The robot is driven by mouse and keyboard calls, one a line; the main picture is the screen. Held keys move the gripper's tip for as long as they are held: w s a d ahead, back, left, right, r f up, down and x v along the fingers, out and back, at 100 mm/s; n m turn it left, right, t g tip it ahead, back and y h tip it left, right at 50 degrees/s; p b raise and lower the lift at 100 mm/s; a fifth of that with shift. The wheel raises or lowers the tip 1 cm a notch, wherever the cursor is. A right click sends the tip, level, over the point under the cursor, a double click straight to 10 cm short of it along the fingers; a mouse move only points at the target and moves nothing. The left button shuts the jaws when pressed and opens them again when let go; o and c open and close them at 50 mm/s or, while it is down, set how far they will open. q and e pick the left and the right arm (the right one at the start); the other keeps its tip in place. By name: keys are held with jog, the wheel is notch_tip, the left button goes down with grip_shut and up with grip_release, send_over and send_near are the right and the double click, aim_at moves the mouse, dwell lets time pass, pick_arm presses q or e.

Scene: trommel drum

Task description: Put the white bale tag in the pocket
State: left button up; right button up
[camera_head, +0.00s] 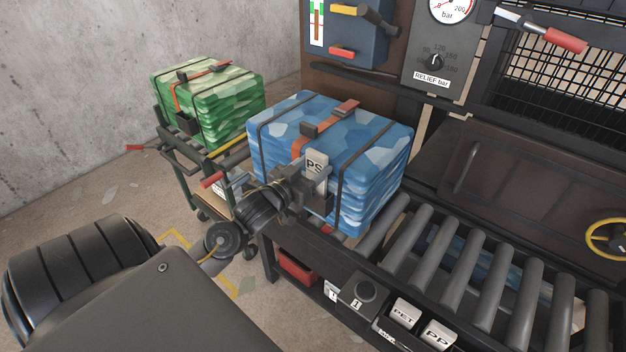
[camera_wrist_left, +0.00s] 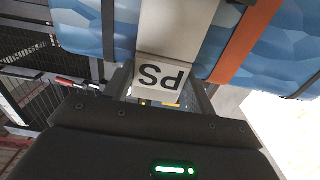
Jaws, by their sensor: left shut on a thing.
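My left gripper (camera_head: 312,186) is shut on the white bale tag (camera_head: 316,162) marked PS. It holds the tag upright against or just in front of the near face of the blue bale (camera_head: 365,135), by its orange strap (camera_head: 330,118). In the left wrist view the tag (camera_wrist_left: 165,75) sits between the fingers, its lettering upside down, beside the orange strap (camera_wrist_left: 245,40). No pocket shows on the blue bale; my gripper and the tag cover that part of its face. I cannot tell whether the tag touches the bale. My right gripper is not in view.
A green bale (camera_head: 215,100) stands on a cart at the back left, with a dark pocket (camera_head: 187,122) on its strap. Tags marked PET (camera_head: 404,313) and PP (camera_head: 438,335) sit at the table front. Rollers (camera_head: 475,255) run right of the blue bale.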

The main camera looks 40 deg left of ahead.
pick_arm(q)
jog(key=shift+f, duration=1.9)
jog(key=shift+f, duration=0.1)
jog(key=o, duration=1)
jog(key=s+b, duration=0.2)
jog(key=s, duration=1)
jog(key=shift+d, duration=0.1)
